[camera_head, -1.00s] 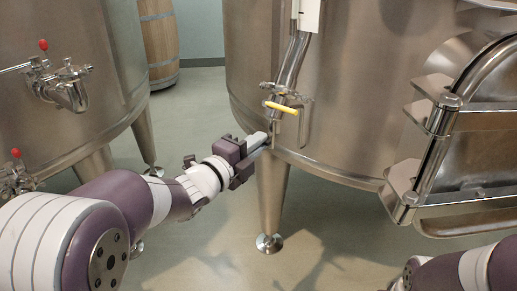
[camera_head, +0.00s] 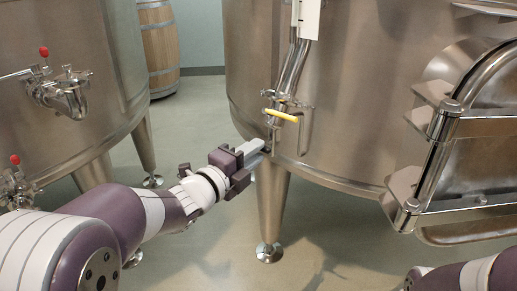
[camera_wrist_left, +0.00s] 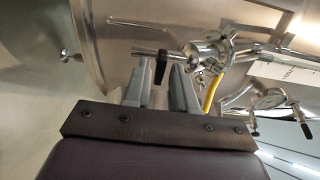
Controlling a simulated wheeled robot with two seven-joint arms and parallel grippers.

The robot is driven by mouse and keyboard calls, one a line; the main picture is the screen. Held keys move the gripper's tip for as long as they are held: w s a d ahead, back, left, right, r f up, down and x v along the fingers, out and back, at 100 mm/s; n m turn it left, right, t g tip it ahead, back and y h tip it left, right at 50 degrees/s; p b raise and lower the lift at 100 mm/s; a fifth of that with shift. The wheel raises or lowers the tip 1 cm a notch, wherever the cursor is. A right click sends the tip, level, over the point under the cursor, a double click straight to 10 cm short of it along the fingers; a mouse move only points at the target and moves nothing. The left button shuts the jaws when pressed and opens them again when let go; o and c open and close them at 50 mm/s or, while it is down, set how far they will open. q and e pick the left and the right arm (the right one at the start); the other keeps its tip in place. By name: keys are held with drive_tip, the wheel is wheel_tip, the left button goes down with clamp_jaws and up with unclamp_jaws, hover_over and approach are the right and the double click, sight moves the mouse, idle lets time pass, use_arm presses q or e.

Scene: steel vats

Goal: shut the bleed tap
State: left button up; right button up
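A small tap with a black lever (camera_wrist_left: 161,67) sits on a short steel pipe in the left wrist view. I take it for the bleed tap; its lever points downward in that picture, between my left fingertips. My left gripper (camera_wrist_left: 158,78) is open, with a clear gap between its two grey fingers. I cannot tell whether either finger touches the lever. In the head view the left gripper (camera_head: 259,147) reaches the lower wall of the middle vat (camera_head: 350,110), just below a yellow handle (camera_head: 281,115). The black lever is not clear there. My right gripper is out of view.
The yellow handle (camera_wrist_left: 212,93) and steel fittings lie close right of the fingers in the left wrist view. A vat leg (camera_head: 269,210) stands below the gripper. An open hatch door (camera_head: 440,150) is at right. Another vat with red-knobbed valves (camera_head: 62,92) is at left.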

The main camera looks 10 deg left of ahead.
use_arm(q)
drive_tip(key=p+v, duration=0.2)
drive_tip(key=v, duration=0.6)
